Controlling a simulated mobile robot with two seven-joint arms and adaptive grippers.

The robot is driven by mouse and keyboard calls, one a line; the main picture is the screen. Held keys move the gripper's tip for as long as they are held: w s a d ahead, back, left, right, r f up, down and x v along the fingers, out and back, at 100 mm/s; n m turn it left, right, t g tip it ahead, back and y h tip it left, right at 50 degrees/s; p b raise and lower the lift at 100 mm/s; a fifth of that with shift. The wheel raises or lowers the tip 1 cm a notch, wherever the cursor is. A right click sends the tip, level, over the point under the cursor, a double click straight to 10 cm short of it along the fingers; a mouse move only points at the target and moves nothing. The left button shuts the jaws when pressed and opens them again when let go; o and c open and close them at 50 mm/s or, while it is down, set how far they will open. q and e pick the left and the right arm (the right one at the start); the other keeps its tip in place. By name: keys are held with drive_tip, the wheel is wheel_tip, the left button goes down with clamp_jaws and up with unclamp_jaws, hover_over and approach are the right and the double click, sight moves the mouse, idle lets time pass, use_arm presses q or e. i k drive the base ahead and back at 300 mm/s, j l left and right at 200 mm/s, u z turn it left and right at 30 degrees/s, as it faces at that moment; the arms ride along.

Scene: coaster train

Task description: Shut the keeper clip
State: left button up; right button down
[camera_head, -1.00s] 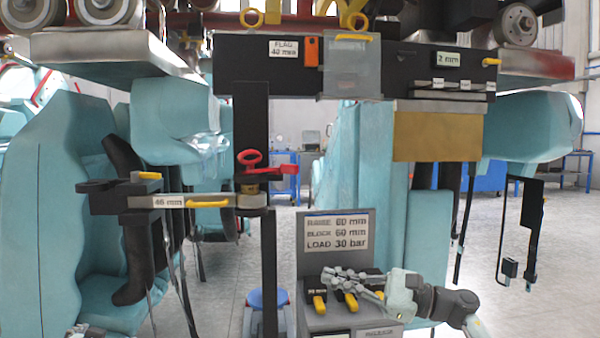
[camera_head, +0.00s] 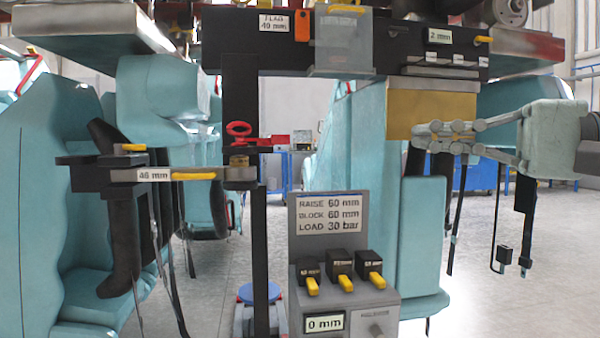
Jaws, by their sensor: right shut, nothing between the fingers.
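No part carries a keeper clip label, so I cannot tell for sure which it is. A red handle with a ring (camera_head: 240,130) sits on the dark upright left of centre, above the arm labelled 46 mm (camera_head: 153,175), which has a yellow handle (camera_head: 193,176). A clear box (camera_head: 342,42) and a small orange piece (camera_head: 302,27) are on the black crossbeam. My right gripper (camera_head: 424,133) comes in from the right, shut and empty, with its fingertips in front of the brass-coloured block (camera_head: 408,97). I cannot tell whether they touch it. My left gripper is not in view.
A grey stand (camera_head: 393,297) in the lower middle has a sign (camera_head: 328,214), several black blocks with yellow tabs (camera_head: 340,264) and a 0 mm display (camera_head: 325,323). Teal seats (camera_head: 60,200) stand at the left. Open floor (camera_head: 500,270) shows at the lower right.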

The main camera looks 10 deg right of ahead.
sight(275, 139)
drive_tip(key=i, duration=0.95)
